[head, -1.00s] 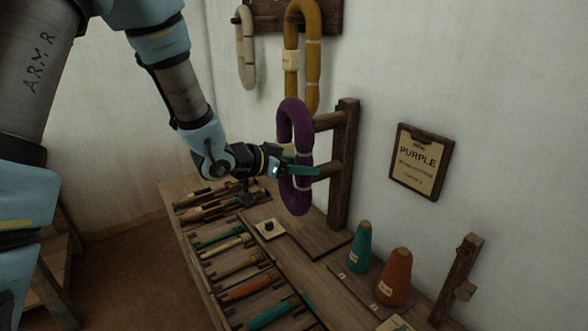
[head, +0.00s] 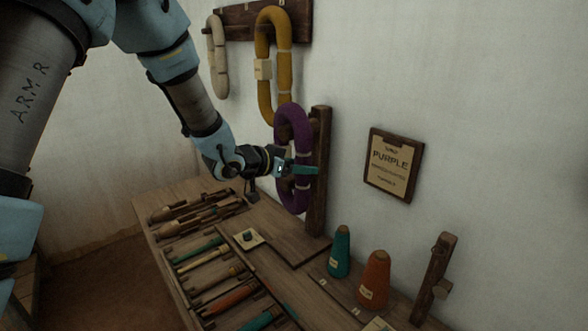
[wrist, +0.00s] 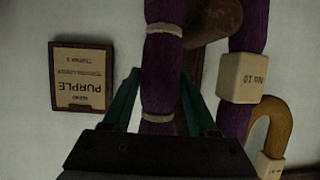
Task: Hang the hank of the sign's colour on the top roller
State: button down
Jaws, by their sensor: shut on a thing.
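The sign (head: 391,164) on the wall reads "PURPLE".
A mustard hank (head: 265,85) and a cream hank (head: 218,60) hang from the wall rack (head: 235,22). Teal (head: 339,252) and orange (head: 374,280) cones and a wooden post (head: 434,278) stand on the bench at right. Shuttles and bobbins lie at left.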

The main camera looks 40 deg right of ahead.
jog(key=shift+s+d+f, duration=0.1)
jog(key=shift+d, duration=1.2)
jog(key=shift+d+f+b, duration=0.4)
jog(key=shift+f, duration=0.05)
jog(key=shift+s+a+f, duration=0.1)
jog(key=shift+f, duration=0.15)
jog(key=c, duration=0.5)
grip_release()
jog(key=o, duration=0.4)
jog(key=shift+r, duration=0.15)
jog(key=b+v, duration=0.2)
jog(key=v, duration=0.8)
jog(key=shift+a+r, duration=0.2)
jog(key=shift+r, duration=0.1)
